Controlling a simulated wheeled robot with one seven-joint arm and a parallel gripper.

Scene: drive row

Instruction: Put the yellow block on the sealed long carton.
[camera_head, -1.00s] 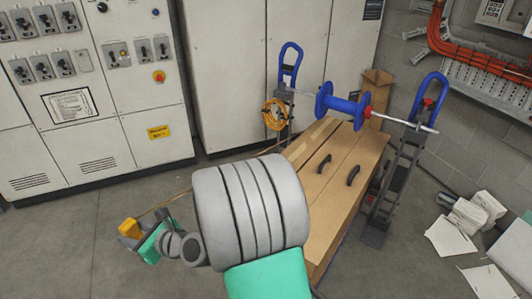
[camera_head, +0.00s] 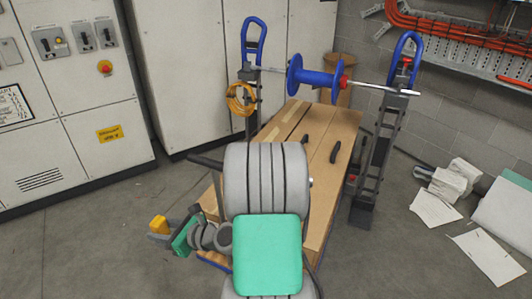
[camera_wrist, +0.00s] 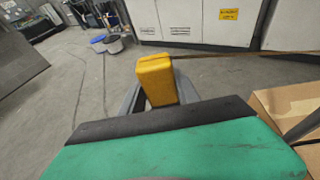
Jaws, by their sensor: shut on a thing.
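The yellow block (camera_head: 158,224) is held in my gripper (camera_head: 160,231) at the lower left of the head view. The wrist view shows the block (camera_wrist: 157,80) upright between the two grey fingers of my gripper (camera_wrist: 160,98), clear of the floor. The long brown carton (camera_head: 272,138), with paler tape along its top, lies right of my gripper. My arm hides part of it. Cardboard (camera_wrist: 290,103) also shows at the right edge of the wrist view, beside my gripper. The block is apart from the carton top.
A brown panel with two black handles (camera_head: 335,152) adjoins the carton. A blue reel (camera_head: 309,76) on a bar between two stands is above the far end. A yellow cable coil (camera_head: 241,99) hangs at the left stand. Papers (camera_head: 436,209) lie on the right floor. Grey cabinets stand behind.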

